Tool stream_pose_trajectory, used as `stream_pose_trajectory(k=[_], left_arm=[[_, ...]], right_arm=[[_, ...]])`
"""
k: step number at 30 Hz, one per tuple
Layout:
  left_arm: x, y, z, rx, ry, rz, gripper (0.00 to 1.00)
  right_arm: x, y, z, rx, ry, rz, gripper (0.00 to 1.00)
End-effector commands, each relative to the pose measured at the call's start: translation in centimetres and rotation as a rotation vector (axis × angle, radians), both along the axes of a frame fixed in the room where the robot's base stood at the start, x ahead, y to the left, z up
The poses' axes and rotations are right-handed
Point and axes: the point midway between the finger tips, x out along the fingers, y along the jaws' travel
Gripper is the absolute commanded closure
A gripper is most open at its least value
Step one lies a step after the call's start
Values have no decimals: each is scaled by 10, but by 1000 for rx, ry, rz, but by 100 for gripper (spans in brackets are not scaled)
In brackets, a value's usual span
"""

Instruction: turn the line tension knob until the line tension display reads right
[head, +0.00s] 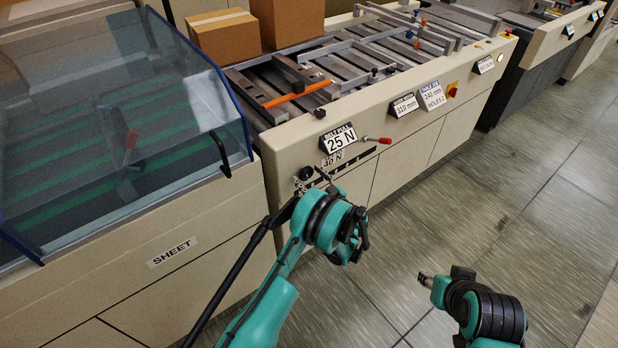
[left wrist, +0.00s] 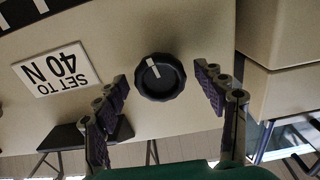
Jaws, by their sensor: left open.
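The black round knob (head: 306,173) sits on the cream front panel of the machine; in the left wrist view the knob (left wrist: 160,77) shows a white pointer line. The display (head: 339,139) above it reads 25 N; its small heading is hard to read. A label (left wrist: 57,68) beside the knob says SET TO 40 N. My left gripper (head: 313,180) is open, with its fingers on either side of the knob, apart from it and holding nothing. My right gripper (head: 426,279) is low over the floor, away from the panel; its jaws are too small to read.
A red-tipped lever (head: 378,140) sticks out right of the display. Other displays (head: 405,105) and a red button (head: 452,91) are farther along. A clear-covered section (head: 120,130) stands at left, and cardboard boxes (head: 224,36) lie on top. The tiled floor (head: 510,190) at right is free.

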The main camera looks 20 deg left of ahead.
Motion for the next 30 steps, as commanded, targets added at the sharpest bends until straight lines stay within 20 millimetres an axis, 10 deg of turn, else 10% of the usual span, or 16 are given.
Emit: stream_pose_trajectory(k=[4, 9, 30], left_arm=[[0, 0, 0, 0, 0, 0, 35], [0, 0, 0, 0, 0, 0, 80], [0, 0, 0, 155, 199, -1, 80]], right_arm=[[0, 0, 0, 0, 0, 0, 60], [0, 0, 0, 0, 0, 0, 60], [0, 0, 0, 0, 0, 0, 60]])
